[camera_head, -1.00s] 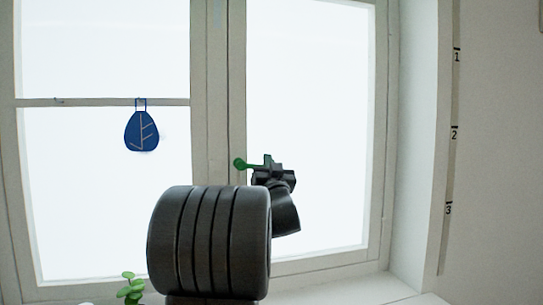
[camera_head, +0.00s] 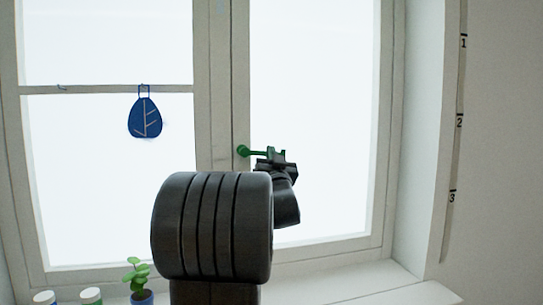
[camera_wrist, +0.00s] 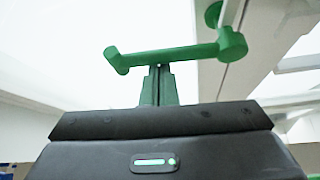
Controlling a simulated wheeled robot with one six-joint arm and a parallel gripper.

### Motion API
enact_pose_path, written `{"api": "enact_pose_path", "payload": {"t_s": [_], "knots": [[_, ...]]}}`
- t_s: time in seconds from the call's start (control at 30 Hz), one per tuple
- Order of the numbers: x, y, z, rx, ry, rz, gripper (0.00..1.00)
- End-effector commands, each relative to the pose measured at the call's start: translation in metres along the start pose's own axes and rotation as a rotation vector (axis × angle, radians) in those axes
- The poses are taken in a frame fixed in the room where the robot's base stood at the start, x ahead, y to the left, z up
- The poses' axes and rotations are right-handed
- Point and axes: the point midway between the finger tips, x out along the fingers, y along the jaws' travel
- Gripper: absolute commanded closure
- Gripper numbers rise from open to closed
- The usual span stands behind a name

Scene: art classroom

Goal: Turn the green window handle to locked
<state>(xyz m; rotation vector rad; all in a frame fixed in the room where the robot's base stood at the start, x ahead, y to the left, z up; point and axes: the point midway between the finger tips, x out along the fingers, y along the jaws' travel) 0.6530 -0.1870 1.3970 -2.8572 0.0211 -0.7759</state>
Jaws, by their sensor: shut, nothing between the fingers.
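The green window handle (camera_head: 258,152) sits on the window frame's middle post, with its round pivot at the left and its lever pointing right, roughly level. In the wrist view the handle (camera_wrist: 175,57) runs across the top, its pivot end at the right and a bent tip at the left. My gripper (camera_head: 278,158) is at the lever's right part. In the wrist view the fingertips (camera_wrist: 159,72) are together, just below the middle of the lever, with nothing between them. Whether they touch the lever I cannot tell.
A small green plant (camera_head: 138,275) and two lidded jars (camera_head: 91,297) stand on the sill at the lower left. The sill (camera_head: 345,284) at the right is bare. A numbered strip (camera_head: 456,150) runs down the right wall.

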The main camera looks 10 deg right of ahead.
Motion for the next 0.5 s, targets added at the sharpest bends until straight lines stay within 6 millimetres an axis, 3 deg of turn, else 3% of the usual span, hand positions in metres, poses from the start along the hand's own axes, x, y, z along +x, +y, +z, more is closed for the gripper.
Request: {"api": "enact_pose_path", "payload": {"t_s": [0.5], "knots": [[-0.0053, 0.0009, 0.0093, 0.1, 0.0, 0.056, 1.0]]}}
